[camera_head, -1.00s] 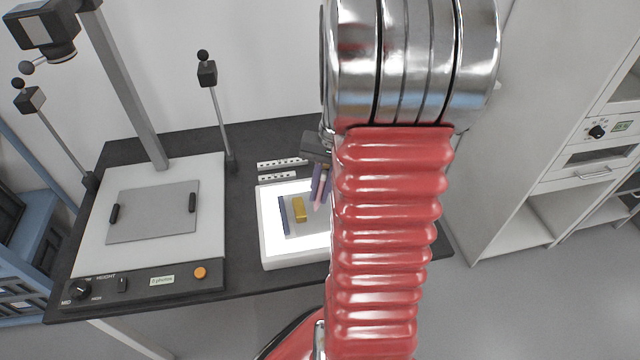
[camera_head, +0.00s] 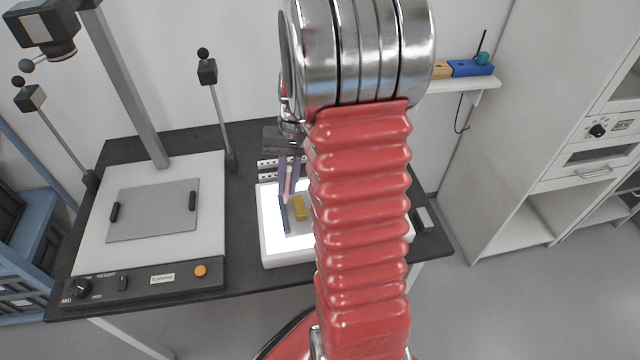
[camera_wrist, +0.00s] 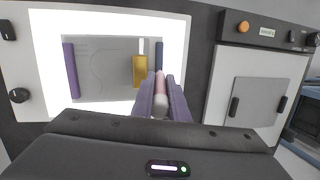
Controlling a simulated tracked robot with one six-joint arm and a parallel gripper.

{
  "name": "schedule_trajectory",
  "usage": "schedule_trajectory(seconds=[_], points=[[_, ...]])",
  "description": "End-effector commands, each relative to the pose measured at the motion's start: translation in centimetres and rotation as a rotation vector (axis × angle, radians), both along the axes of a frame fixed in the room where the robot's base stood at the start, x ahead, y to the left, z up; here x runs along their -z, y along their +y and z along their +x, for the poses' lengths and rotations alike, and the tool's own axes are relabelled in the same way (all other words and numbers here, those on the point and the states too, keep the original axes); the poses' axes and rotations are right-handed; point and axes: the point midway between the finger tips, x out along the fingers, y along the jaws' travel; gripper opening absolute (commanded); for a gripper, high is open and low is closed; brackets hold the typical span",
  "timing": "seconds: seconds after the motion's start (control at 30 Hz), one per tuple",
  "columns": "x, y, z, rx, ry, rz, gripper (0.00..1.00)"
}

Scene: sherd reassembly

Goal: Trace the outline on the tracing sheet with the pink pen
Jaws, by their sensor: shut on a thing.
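My gripper (camera_head: 289,186) has purple fingers shut on the pink pen (camera_head: 287,187), over the left part of the lit white light box (camera_head: 267,245). In the wrist view the pen (camera_wrist: 160,98) sits between the fingers (camera_wrist: 161,100), its tip close to a dark blue bar (camera_wrist: 159,56). I cannot tell whether the tip touches anything. The grey tracing sheet (camera_wrist: 110,88) lies on the panel, with a faint curved outline (camera_wrist: 97,66) on it. A yellow block (camera_wrist: 139,72) is on the sheet near the blue bar. A purple bar (camera_wrist: 71,72) is at the sheet's other side. My arm hides the light box's right part in the head view.
A copy stand with a grey plate (camera_head: 152,212) and control panel (camera_head: 150,283) stands left of the light box. A thin lamp post (camera_head: 219,110) rises behind. White scale strips (camera_head: 267,164) lie behind the light box. A wall shelf (camera_head: 470,83) holds a blue box (camera_head: 470,68).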

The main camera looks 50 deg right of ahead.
Motion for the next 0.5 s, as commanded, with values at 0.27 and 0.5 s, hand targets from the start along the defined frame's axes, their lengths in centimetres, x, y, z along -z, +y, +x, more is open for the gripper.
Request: schedule_trajectory(seconds=[0.27, 0.5], points=[[-0.1, 6.3, 7.1, -0.248, -0.001, 0.0, 0.0], [-0.1, 13.0, 12.0, -0.454, -0.001, -0.001, 0.0]])
